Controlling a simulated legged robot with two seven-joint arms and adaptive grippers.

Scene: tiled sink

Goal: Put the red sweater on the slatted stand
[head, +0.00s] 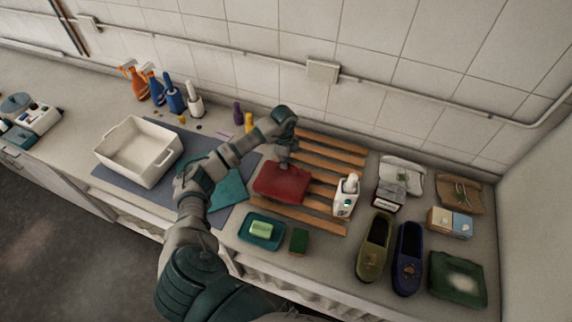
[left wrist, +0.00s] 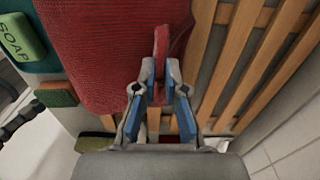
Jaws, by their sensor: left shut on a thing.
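The red sweater (head: 281,184) is a folded red bundle over the left part of the wooden slatted stand (head: 325,181) in the head view. In the left wrist view the sweater (left wrist: 105,45) fills the upper left, with the slats (left wrist: 245,60) to its right. My left gripper (head: 284,160) is above the sweater's far edge. In the left wrist view the left gripper (left wrist: 160,75) has its fingertips shut on a raised red fold of the sweater. Whether the sweater's underside rests fully on the slats is hidden. My right gripper is not in view.
A white bottle (head: 346,194) stands on the stand's right part. A green soap dish (head: 262,231) and a sponge (head: 299,241) are in front. A white basin (head: 139,152) is at left on a grey mat. Shoes (head: 373,245) are at right. The tiled wall is behind.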

